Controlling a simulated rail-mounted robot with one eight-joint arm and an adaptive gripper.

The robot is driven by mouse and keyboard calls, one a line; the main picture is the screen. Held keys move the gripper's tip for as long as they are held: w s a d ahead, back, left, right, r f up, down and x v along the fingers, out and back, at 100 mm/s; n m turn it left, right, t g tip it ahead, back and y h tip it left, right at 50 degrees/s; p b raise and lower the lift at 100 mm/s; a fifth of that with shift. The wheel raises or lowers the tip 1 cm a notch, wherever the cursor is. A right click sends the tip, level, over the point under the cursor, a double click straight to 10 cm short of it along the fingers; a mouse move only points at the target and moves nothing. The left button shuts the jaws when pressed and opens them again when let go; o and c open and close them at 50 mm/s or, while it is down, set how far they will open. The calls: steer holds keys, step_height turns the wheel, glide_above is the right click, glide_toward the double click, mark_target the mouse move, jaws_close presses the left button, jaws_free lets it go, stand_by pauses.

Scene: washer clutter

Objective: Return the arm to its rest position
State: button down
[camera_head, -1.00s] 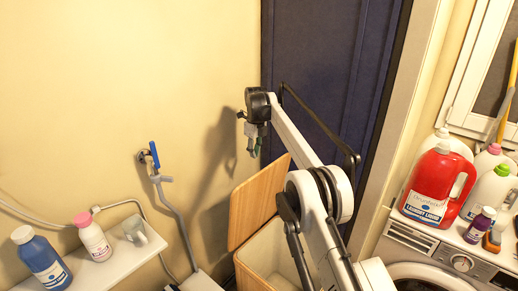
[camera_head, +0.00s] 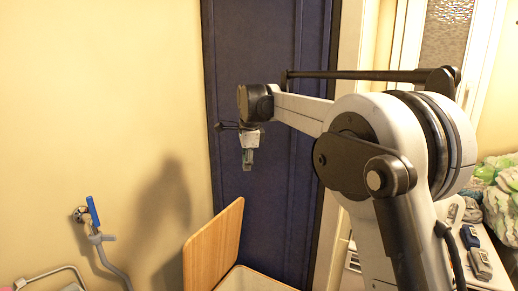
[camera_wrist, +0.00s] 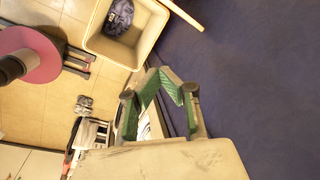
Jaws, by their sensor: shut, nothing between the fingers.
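My gripper (camera_head: 247,160) hangs at the end of my raised arm, pointing down in front of the dark blue door in the head view. In the wrist view its green-padded fingers (camera_wrist: 168,85) come together at the tips with nothing between them. The arm is folded high, with its large elbow joint close to the head camera at the right. No held object shows in either view.
A bin with a raised wooden lid (camera_head: 214,245) stands below my gripper. The wrist view looks into an open bin (camera_wrist: 128,45) holding dark cloth. A blue-handled tap (camera_head: 92,211) is on the yellow wall. Green-white fabric (camera_head: 495,185) lies at right.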

steer(key=s+d+r+n+t+b, duration=0.1)
steer(key=s+d+n, duration=0.3)
steer(key=s+d, duration=0.55)
steer(key=s+d+r+n+t+b, duration=0.15)
steer(key=s+d+n, duration=0.35)
steer(key=s, duration=0.7)
steer(key=s+d+f+n+b, duration=0.1)
steer(key=s+d+f+n, duration=0.1)
steer(key=s+f, duration=0.3)
steer(key=s+d+f+n+t+b, duration=0.1)
steer(key=s+d+f, duration=0.3)
steer(key=s, duration=0.7)
steer(key=s+d+f+n+t+h+b, duration=0.1)
steer(key=s+d+f+n, duration=0.2)
steer(key=s+f, duration=0.3)
steer(key=shift+s+d+f+n, duration=0.3)
steer(key=shift+s, duration=0.75)
